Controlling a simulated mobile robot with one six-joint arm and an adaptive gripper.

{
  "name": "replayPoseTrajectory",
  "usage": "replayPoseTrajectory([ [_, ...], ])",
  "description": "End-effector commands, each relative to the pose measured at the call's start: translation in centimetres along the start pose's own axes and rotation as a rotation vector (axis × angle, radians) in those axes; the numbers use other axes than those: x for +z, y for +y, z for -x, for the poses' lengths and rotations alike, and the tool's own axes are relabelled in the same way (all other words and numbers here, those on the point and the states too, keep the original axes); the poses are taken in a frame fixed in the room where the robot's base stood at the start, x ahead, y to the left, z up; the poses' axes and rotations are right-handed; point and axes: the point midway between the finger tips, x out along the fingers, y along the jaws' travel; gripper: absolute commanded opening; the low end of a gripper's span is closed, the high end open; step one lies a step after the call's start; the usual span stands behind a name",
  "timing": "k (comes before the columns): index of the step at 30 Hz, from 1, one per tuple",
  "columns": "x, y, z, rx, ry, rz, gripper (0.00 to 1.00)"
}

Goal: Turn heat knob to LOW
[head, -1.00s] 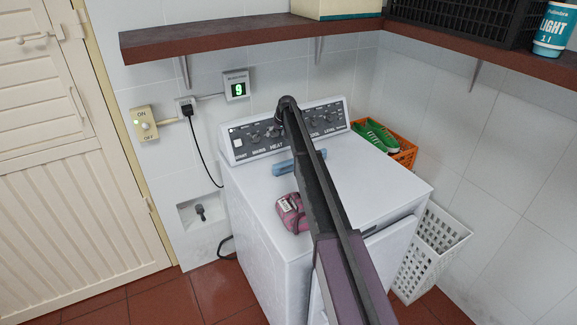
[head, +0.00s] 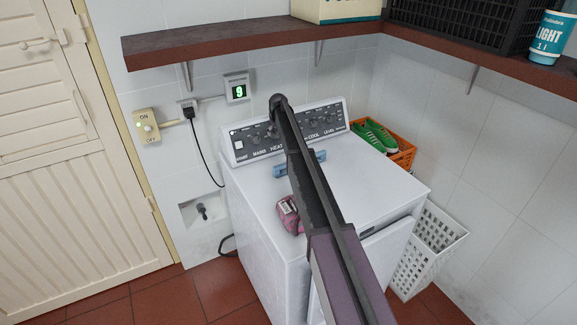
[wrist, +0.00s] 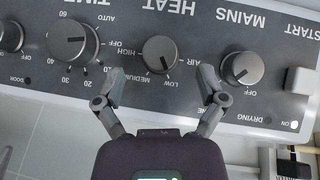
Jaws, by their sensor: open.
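The heat knob (wrist: 160,54) is a round grey knob on the dark control panel, under the HEAT label, which reads upside down in the wrist view. AIR, LOW and MEDIUM are printed around it. A pale mark on the knob seems to face the LOW side, but its exact setting is hard to tell. My gripper (wrist: 161,74) is open, its two fingers spread on either side of the knob with gaps; contact is not visible. In the head view, my arm crosses the dryer and reaches the control panel (head: 329,116), hiding the fingers.
The mains knob (wrist: 242,69) and the timer knob (wrist: 72,42) flank the heat knob. A blue object (head: 312,158) and a pink packet (head: 287,212) lie on the dryer top (head: 370,180). A brown shelf (head: 225,42) hangs above. An orange crate (head: 405,155) stands right.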

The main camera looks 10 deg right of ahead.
Motion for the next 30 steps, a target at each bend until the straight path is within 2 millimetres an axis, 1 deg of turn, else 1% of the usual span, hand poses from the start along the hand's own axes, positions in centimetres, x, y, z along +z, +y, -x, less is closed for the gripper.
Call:
replayPoseTrajectory([
  [1,-0.1,0.0,0.9,0.0,0.0,0.0,0.9],
  [3,-0.1,0.0,1.5,0.0,0.0,0.0,0.9],
  [24,-0.1,0.1,7.7,-0.001,0.0,-0.001,0.9],
  [30,-0.1,0.1,9.2,-0.001,0.0,-0.001,0.9],
])
